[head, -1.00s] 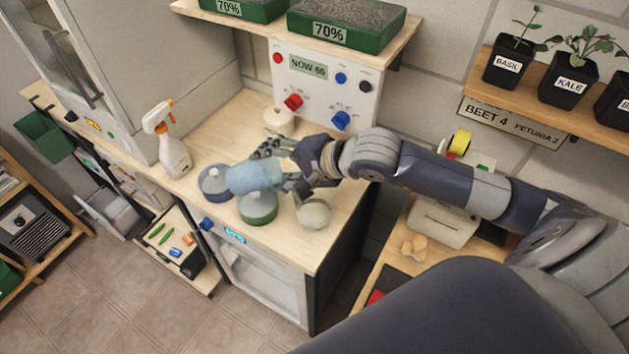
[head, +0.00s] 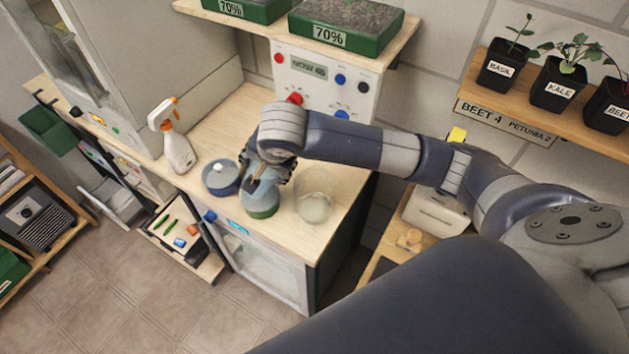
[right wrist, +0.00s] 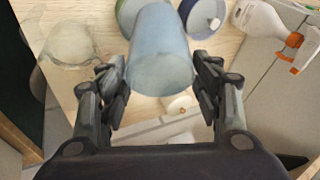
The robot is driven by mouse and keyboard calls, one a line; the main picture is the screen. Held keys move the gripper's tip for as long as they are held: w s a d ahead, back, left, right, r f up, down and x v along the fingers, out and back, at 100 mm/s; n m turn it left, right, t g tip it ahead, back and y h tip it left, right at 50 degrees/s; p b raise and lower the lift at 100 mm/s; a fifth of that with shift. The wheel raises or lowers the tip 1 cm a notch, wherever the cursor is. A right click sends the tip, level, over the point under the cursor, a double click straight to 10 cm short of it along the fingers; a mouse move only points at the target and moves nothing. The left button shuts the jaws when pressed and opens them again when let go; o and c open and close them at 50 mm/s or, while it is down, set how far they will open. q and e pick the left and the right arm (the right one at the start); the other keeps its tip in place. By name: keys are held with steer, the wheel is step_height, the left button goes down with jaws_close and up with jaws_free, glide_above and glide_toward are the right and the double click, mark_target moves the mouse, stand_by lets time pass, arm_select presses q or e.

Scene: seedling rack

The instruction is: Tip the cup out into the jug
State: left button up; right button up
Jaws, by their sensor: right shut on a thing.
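A translucent light-blue cup (right wrist: 160,52) is between the fingers of my right gripper (right wrist: 162,88) in the right wrist view. My right gripper (head: 268,176) is shut on it above the counter in the head view, where the hand hides much of the cup. A clear glass jug (head: 314,203) stands on the counter to the right of the hand, apart from the cup; it also shows at the left of the right wrist view (right wrist: 68,42). The cup's contents and exact tilt cannot be told. My left gripper is not in view.
A green pot (head: 263,212) is close beneath the cup, with a blue lidded pot (head: 220,178) to its left. A spray bottle (head: 175,140) stands at the counter's left. The control panel (head: 322,82) is behind. Bare counter (head: 325,248) lies in front of the jug.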

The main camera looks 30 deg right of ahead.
mark_target(250, 166)
steer(key=a+h, duration=0.1)
steer(key=w+a+g+h, duration=0.1)
steer(key=shift+w+r+g+h+p, duration=0.15)
steer(key=shift+g+h+p, duration=0.15)
steer(key=shift+p, duration=0.1)
steer(key=shift+w+a+f+n+g+h+b, duration=0.2)
steer(key=shift+a+f+n+g+h+b, duration=0.15)
steer(key=shift+a+f+g+h, duration=0.2)
steer(key=shift+d, duration=0.15)
steer(key=shift+f, duration=0.1)
stand_by(0.3)
